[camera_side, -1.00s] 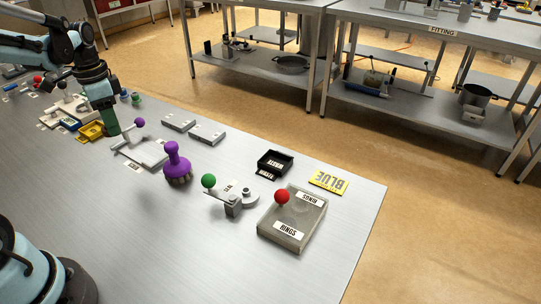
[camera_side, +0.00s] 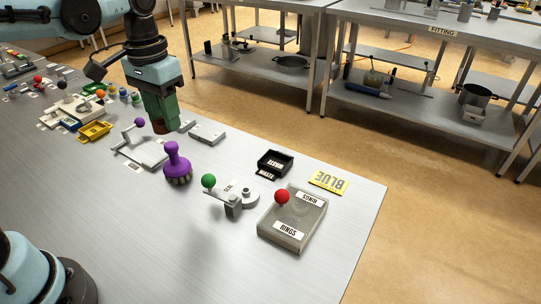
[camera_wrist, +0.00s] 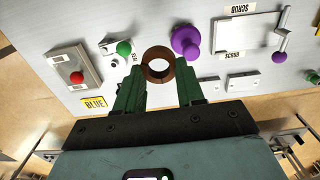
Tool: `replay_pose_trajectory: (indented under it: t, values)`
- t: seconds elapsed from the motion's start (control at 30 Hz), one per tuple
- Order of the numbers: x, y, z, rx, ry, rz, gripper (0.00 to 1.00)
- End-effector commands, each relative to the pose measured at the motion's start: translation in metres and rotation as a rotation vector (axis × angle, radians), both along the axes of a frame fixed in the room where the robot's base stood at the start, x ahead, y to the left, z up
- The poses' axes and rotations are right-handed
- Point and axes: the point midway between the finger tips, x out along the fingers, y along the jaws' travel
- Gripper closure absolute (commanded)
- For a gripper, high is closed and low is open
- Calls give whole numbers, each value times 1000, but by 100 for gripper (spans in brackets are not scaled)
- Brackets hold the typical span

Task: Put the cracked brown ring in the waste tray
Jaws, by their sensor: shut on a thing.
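My gripper (camera_side: 162,122) is shut on a brown ring (camera_wrist: 158,51), which sits between the green fingertips in the wrist view. In the side view only a dark brown bit of the ring (camera_side: 160,127) shows under the fingers, raised above the bench. I cannot make out the tray in the wrist view.
A purple-knobbed brush (camera_side: 174,160) stands near my gripper. A green-knobbed fixture (camera_side: 232,200), a red-knobbed rings box (camera_side: 292,222) and a yellow BLUE card (camera_side: 328,181) surround the tray. Flat grey blocks (camera_side: 207,132) lie behind the brush.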

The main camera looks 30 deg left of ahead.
Motion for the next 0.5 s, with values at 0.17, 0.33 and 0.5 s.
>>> replay_pose_trajectory:
  t: [0.17, 0.33, 0.5]
  values:
    - [6, 32, -10, 0, 0, 175, 95]
    - [7, 91, -29, 0, 0, 504, 95]
    - [-3, 148, -48, 0, 0, 829, 95]
